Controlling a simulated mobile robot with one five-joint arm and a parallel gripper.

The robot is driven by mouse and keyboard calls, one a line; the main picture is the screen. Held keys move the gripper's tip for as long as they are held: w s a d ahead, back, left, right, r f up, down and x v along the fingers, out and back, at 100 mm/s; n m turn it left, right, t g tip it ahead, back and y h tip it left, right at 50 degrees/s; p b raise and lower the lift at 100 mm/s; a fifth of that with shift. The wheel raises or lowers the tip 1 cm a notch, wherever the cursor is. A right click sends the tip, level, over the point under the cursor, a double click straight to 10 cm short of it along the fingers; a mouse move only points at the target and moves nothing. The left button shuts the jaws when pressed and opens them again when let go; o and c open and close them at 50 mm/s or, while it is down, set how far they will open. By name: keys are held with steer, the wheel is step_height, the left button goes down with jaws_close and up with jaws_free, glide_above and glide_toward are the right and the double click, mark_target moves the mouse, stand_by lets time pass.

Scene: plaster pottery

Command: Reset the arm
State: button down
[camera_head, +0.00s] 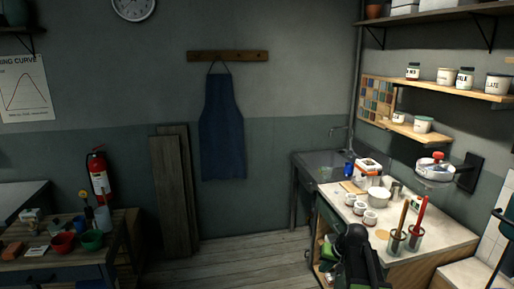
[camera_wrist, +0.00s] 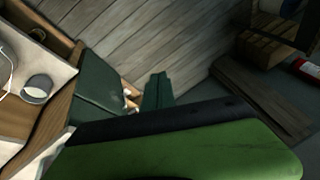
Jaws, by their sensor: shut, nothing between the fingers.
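My gripper (camera_head: 355,245) shows in the head view at the lower middle right, in front of the worktop's left front side. It is dark with green parts, shut, and holds nothing. In the wrist view, a large green and black part of mine fills the bottom, with dark green parts above it. Its fingertips are hard to make out there. The arm below it runs out of the head view.
A worktop (camera_head: 407,257) stands at the right with jars, a white bowl (camera_head: 379,195) and tools in grey pots (camera_head: 397,243). A sink (camera_head: 325,175) is behind it. A bench (camera_head: 70,266) with bowls stands at the left. Wooden floor (camera_head: 225,265) between them is clear.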

steer(key=s+a+f+n+g+b, duration=0.1)
steer(key=s+a+f, duration=0.2)
steer(key=a, duration=0.3)
steer(key=s+a+f+n+g+b, duration=0.1)
steer(key=s+a+f+b, duration=0.15)
steer(key=a, duration=0.35)
steer(key=s+g+h, duration=0.2)
steer(key=s, duration=0.8)
steer(key=shift+f+p, duration=0.35)
steer(key=shift+d, duration=0.15)
